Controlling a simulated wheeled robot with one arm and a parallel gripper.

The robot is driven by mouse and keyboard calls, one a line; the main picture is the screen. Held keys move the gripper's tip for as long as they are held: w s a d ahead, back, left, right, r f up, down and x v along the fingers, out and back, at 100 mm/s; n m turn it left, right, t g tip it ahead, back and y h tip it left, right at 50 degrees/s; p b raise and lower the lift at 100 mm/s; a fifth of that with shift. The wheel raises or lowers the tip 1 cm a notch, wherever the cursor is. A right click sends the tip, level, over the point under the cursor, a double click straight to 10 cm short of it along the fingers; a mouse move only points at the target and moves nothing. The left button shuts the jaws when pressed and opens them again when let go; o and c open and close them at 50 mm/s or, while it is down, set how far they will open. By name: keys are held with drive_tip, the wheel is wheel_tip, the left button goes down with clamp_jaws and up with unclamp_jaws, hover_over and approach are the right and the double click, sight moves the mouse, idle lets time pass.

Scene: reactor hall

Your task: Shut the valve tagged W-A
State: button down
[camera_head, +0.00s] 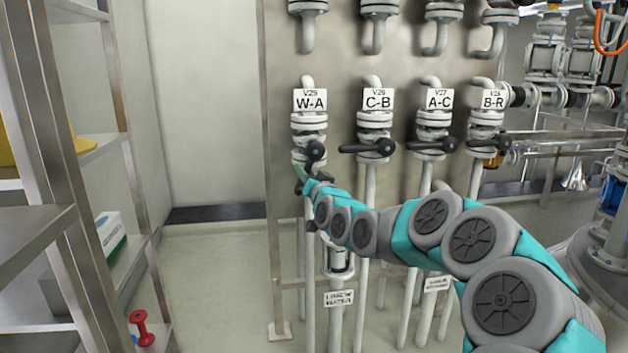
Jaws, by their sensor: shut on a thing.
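The valve tagged W-A (310,123) is at the left end of a row of valves on a metal panel, under its white tag (310,99). Its black handle hub (315,151) shows, and the handle seems to point down along the pipe, unlike its neighbours. My gripper (303,180) is at this handle, just below the hub, and is shut on it. My arm comes in from the lower right and hides part of the pipe and the exact grip.
Valves tagged C-B (374,119), A-C (433,118) and B-R (486,117) stand to the right, their black handles roughly level. A metal shelf rack (72,150) stands at left. Floor between rack and panel is clear. Vertical pipes run below the valves.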

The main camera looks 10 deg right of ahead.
drive_tip(key=a+m, duration=0.1)
drive_tip(key=a+r+m+b, duration=0.1)
drive_tip(key=m, duration=0.1)
drive_tip(key=shift+a, duration=0.1)
drive_tip(key=shift+a+r+m+t+h+b, duration=0.3)
drive_tip(key=shift+r+m+h, duration=0.4)
drive_tip(key=shift+m, duration=1.25)
drive_tip(key=shift+a+r+m+t+h+b, duration=0.15)
drive_tip(key=shift+a+r+m+h, duration=0.25)
drive_tip(key=shift+r+m, duration=1.15)
drive_tip(key=shift+a+r+m+t+h+b, duration=0.15)
drive_tip(key=shift+a+r+m+t+h, duration=0.25)
drive_tip(key=shift+m, duration=2)
drive_tip(key=shift+d, duration=0.1)
drive_tip(key=c, duration=0.7)
unclamp_jaws()
drive_tip(key=shift+f, duration=0.15)
